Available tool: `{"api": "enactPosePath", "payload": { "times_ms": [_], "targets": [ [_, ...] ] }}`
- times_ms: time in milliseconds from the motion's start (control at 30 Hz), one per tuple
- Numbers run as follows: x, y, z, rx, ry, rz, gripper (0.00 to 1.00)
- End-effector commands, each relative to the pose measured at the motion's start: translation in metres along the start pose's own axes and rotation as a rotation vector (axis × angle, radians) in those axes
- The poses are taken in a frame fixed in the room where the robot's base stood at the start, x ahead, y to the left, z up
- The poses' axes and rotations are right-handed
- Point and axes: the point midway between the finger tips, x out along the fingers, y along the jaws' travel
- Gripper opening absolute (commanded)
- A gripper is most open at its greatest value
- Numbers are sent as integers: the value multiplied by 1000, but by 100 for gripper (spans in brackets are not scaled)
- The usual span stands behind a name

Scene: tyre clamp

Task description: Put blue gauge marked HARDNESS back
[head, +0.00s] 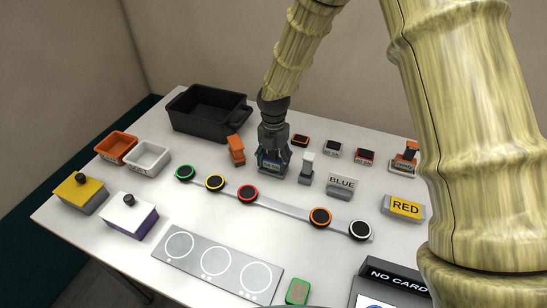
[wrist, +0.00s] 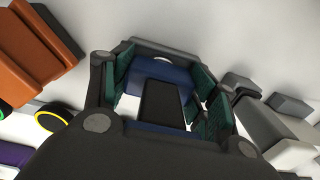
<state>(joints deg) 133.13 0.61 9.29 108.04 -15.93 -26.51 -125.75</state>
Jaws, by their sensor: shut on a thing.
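My gripper (head: 271,160) is shut on a blue gauge (head: 270,166) near the middle of the table, low over the surface. In the wrist view, the gauge's blue body (wrist: 152,76) sits between the green finger pads, with a dark block in front of it. Its label is too small to read. I cannot tell whether the gauge touches the table or a holder under it. A grey edge (wrist: 165,47) shows just beyond it.
An orange tool (head: 236,150) stands close left of the gripper, and a white-topped one (head: 306,167) close right. Small blocks (head: 333,149) line up behind. A strip of coloured discs (head: 282,209) lies in front. A black bin (head: 208,108) stands behind left.

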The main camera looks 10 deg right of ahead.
Motion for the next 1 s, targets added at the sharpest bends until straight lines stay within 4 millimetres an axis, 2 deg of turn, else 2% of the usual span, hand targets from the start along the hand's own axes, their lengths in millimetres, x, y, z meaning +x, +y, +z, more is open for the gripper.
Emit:
{"api": "enactPosePath", "payload": {
  "times_ms": [367,400,500,833,1000],
  "targets": [
    [4,0,0,0,0,0,40],
    [3,0,0,0,0,0,66],
    [3,0,0,0,0,0,80],
    [2,0,0,0,0,0,80],
    [-6,0,0,0,-1,2,80]
  ]
}}
